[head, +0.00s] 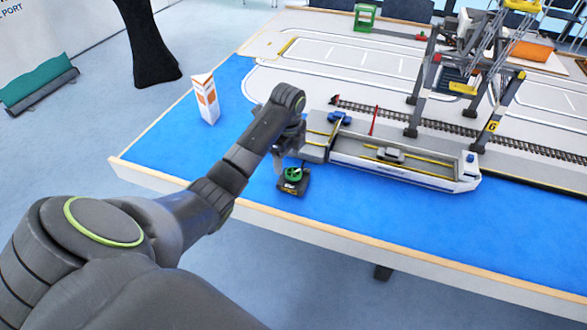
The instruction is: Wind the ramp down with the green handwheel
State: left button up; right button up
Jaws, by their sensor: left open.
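The green handwheel (293,174) sits on a small dark box on the blue surface, by the near table edge. My left gripper (286,157) is open, just above and behind the handwheel in the picture. The forearm and wrist partly cover the fingers, and I cannot tell whether they touch the wheel. A grey ramp (313,151) is at the left end of a long grey model ferry (400,172), right of the gripper. The ramp's tilt is hard to make out. My right gripper is not in view.
A blue toy car (339,118) stands behind the ramp, and a grey car (391,155) is on the ferry deck. A gantry crane (465,80) stands over rails at the right. A white and orange carton (206,98) stands at the left. Blue surface near the front is clear.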

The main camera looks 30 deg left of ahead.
pick_arm(q)
jog(key=w+a+r+m, duration=0.1)
jog(key=w+r+m, duration=0.25)
jog(key=r, duration=0.35)
jog(key=b, duration=0.4)
send_near(293, 172)
jog(key=f, duration=0.8)
jog(key=shift+w+a+f+p, duration=0.2)
jog(key=shift+f+p, duration=0.1)
jog(key=shift+p, duration=0.05)
jog(key=shift+c, duration=0.4)
